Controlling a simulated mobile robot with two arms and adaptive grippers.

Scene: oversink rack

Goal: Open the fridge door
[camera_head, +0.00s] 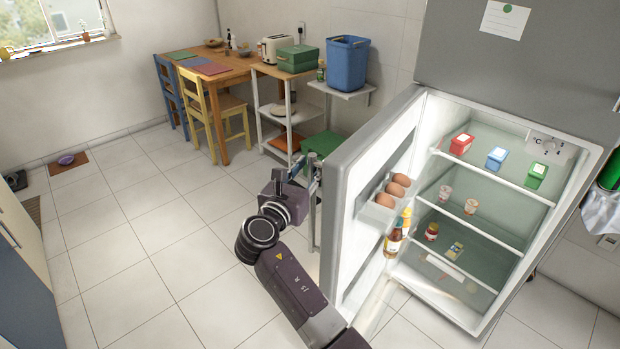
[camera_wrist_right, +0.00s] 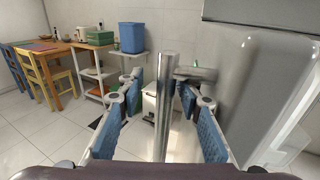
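The fridge (camera_head: 522,60) stands at the right. Its lower door (camera_head: 335,190) is swung wide open to the left, and the lit shelves inside show. The door's metal handle (camera_wrist_right: 166,105) stands upright in the wrist view; in the head view, a thin part (camera_head: 313,215) shows behind the door's left edge. My right gripper (camera_head: 306,183) is at the outer side of the door. In the wrist view its blue-padded fingers (camera_wrist_right: 160,95) are spread apart on both sides of the handle, with gaps visible. My left gripper is not in view.
Eggs (camera_head: 393,190) and bottles (camera_head: 398,232) sit in the door racks. Small boxes and jars stand on the shelves. A shelf unit (camera_head: 284,75) and a wooden table (camera_head: 218,68) with chairs stand behind.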

